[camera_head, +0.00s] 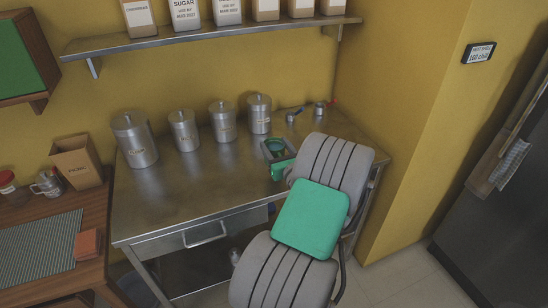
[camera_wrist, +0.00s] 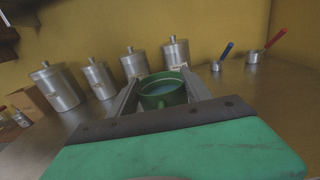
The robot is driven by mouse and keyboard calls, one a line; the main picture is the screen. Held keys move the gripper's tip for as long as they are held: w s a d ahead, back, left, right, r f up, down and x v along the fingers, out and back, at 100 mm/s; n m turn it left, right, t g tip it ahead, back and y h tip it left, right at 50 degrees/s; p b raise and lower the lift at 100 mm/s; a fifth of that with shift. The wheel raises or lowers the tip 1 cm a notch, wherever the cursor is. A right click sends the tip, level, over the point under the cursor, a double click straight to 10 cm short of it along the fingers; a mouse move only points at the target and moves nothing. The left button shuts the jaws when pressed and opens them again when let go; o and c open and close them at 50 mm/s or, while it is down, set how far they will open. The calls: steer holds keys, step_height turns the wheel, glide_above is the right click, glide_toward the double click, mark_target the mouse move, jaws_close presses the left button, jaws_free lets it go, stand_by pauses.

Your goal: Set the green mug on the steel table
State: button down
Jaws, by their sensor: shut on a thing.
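The green mug (camera_wrist: 163,93) is upright between the two fingers of my gripper (camera_wrist: 160,90) in the wrist view, and the fingers are shut on it. In the head view the mug (camera_head: 274,146) shows near the right part of the steel table (camera_head: 190,196), partly hidden by my gripper (camera_head: 275,150). The table also shows in the wrist view (camera_wrist: 285,95). I cannot tell whether the mug's base touches the table.
Several steel canisters (camera_head: 184,131) stand along the back of the table. Measuring cups with blue (camera_wrist: 221,58) and red (camera_wrist: 264,50) handles lie at the back right. A wooden counter (camera_head: 88,210) adjoins at left. The table's front middle is clear.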

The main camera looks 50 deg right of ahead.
mark_target(274, 155)
steer(key=shift+w+d+f, duration=0.25)
steer(key=shift+w+f, duration=0.1)
steer(key=shift+f, duration=0.15)
steer(key=shift+w+d+f, duration=0.25)
steer(key=shift+w+f, duration=0.1)
steer(key=shift+f, duration=0.1)
step_height(274, 155, down, 4)
steer(key=shift+w+d+r+b, duration=0.15)
steer(key=shift+r+b, duration=0.05)
steer(key=shift+b, duration=0.1)
steer(key=shift+r, duration=0.1)
steer(key=shift+c, duration=2.3)
jaws_free()
steer(key=shift+f, duration=0.2)
steer(key=shift+r, duration=0.1)
